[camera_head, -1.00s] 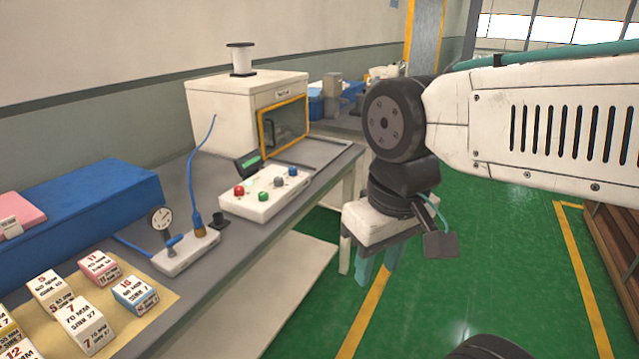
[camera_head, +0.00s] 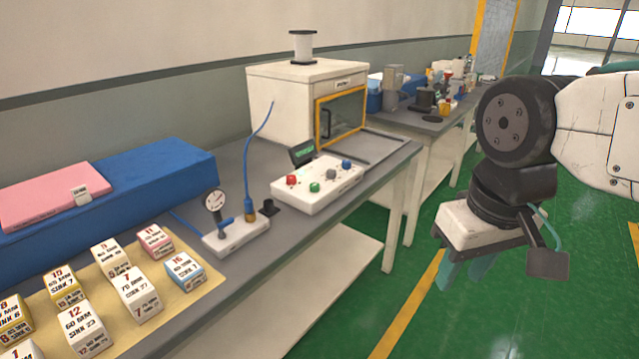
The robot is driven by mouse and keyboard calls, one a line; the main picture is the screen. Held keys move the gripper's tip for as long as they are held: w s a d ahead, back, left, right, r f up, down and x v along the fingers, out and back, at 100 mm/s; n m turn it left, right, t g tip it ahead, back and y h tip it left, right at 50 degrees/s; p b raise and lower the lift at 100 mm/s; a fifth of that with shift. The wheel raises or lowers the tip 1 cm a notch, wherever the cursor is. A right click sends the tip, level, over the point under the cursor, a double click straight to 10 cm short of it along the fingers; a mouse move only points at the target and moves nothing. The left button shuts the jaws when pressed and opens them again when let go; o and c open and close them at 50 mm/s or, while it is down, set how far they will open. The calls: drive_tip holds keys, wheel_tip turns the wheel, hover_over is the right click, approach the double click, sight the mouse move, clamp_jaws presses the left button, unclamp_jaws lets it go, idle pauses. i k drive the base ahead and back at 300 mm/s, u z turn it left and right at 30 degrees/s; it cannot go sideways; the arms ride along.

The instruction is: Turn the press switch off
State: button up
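The press's white control box (camera_head: 318,185) lies on the grey workbench in front of the press. Its top carries a red button (camera_head: 291,180), a green button (camera_head: 314,187), a grey knob (camera_head: 331,173) and a blue button (camera_head: 347,164). A small green-lit display (camera_head: 302,152) stands at its back edge. The white press machine (camera_head: 290,100) has a yellow-framed window. My gripper (camera_head: 462,272) hangs over the floor right of the bench, pointing down, away from the box. Its teal fingers show with a gap between them and nothing in it.
A white gauge unit (camera_head: 236,237) with a dial and upright blue hose stands left of the box. Several labelled blocks (camera_head: 134,293) sit on a tan mat. A blue mattress block (camera_head: 150,180) carries a pink slab (camera_head: 55,195). Green floor (camera_head: 480,320) is open at right.

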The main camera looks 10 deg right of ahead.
sight(290, 181)
drive_tip(key=k, duration=0.6)
drive_tip(key=u, duration=0.45)
drive_tip(key=i, duration=1.35)
drive_tip(key=z, duration=0.45)
